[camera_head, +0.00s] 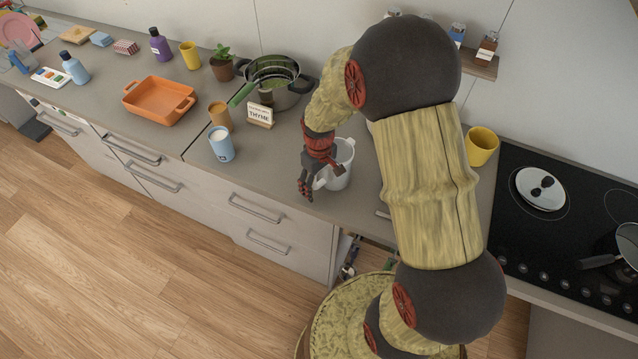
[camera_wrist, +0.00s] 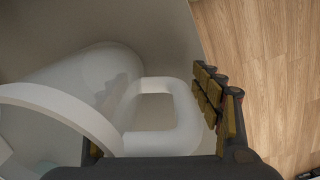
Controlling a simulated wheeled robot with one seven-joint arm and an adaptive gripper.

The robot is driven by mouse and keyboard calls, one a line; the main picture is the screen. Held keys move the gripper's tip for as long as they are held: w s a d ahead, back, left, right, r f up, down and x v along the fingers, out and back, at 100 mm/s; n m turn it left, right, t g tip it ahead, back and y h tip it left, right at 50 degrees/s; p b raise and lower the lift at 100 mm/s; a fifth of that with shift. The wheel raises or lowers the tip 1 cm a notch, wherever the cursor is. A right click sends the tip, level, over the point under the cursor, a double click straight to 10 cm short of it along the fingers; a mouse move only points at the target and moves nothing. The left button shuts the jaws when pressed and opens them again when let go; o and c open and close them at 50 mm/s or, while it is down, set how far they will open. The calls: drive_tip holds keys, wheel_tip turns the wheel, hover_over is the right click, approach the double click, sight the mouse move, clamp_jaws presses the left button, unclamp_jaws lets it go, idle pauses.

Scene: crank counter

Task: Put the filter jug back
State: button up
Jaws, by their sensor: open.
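The white filter jug (camera_head: 343,165) stands upright on the counter near its front edge, partly hidden by my gripper. Its rim, body and looped handle (camera_wrist: 182,133) fill much of the wrist view. My gripper (camera_head: 309,182) is open at the handle side of the jug. In the wrist view one padded finger stands to the right of the handle. The other finger is mostly hidden behind the jug's rim at the lower left. The handle lies between the fingers; I cannot tell whether they touch it.
A steel pot (camera_head: 290,97), a THYME card (camera_head: 260,115), a brown cup (camera_head: 220,116) and a blue-white candle (camera_head: 221,146) stand left of the jug. A yellow mug (camera_head: 482,146) and the black hob (camera_head: 560,215) are to the right. Bare counter (camera_head: 275,165) lies between candle and jug.

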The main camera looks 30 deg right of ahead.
wheel_tip(320, 180, up, 12)
drive_tip(key=shift+f+p, duration=0.1)
drive_tip(key=shift+p, duration=0.65)
drive_tip(key=s+a+r+m+t, duration=0.1)
drive_tip(key=s+a+r+t, duration=0.1)
drive_tip(key=s+r, duration=0.7)
drive_tip(key=s+a+r+m+t, duration=0.2)
drive_tip(key=s+a+r, duration=0.3)
drive_tip(key=s+r, duration=0.4)
wheel_tip(320, 180, up, 3)
drive_tip(key=shift+a+t, duration=0.25)
drive_tip(key=shift+t, duration=0.55)
wheel_tip(320, 180, down, 6)
drive_tip(key=b, duration=0.6)
drive_tip(key=shift+c, duration=0.9)
